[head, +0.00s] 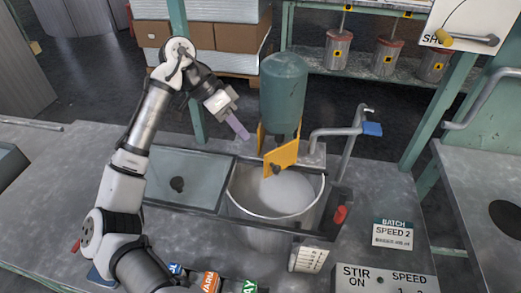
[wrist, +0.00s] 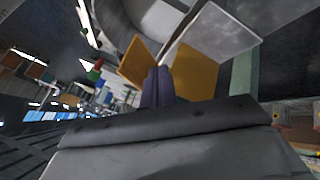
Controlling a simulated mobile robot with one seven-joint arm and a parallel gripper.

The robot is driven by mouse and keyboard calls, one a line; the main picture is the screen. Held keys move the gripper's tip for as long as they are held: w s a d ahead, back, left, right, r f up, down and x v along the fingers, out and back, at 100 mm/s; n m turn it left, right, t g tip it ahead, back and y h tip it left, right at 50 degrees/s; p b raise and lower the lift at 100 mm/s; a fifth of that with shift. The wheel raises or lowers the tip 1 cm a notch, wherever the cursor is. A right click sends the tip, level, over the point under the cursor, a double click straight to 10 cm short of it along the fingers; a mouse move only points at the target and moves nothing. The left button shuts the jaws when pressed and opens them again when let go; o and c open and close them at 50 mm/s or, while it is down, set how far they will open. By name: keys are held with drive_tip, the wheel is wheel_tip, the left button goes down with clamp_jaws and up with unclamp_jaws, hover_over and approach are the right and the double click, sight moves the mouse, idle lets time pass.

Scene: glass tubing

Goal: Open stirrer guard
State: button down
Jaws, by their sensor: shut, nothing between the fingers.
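The stirrer (head: 283,85) has a green motor body with yellow plates (head: 282,153) beneath it, above a round metal vat (head: 243,200) of pale contents. A dark frame (head: 225,213) runs along the vat's front side, with a red handle (head: 340,215) at its right end. It appears to belong to the guard; I cannot tell whether a clear pane covers the vat. My gripper (head: 241,133) is in the air left of the stirrer, above and behind the frame, away from the handle. Its purple fingers (wrist: 157,88) are together and empty. Yellow plates (wrist: 195,72) show beyond them.
A framed glassy panel (head: 180,180) lies left of the vat. A bent pipe with a blue handle (head: 371,129) stands behind right. Green posts (head: 430,100) flank the bench. Labelled blocks (head: 208,281) and a stir/speed panel (head: 385,280) sit at the front.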

sight(285, 162)
drive_tip(key=s+d+f+p, duration=0.1)
drive_tip(key=s+d+f, duration=0.2)
drive_tip(key=s+d, duration=0.1)
drive_tip(key=shift+d+f, duration=0.25)
drive_tip(key=shift+d, duration=0.1)
drive_tip(key=shift+s+d+p, duration=0.1)
drive_tip(key=shift+d+p, duration=0.05)
drive_tip(key=shift+p, duration=0.2)
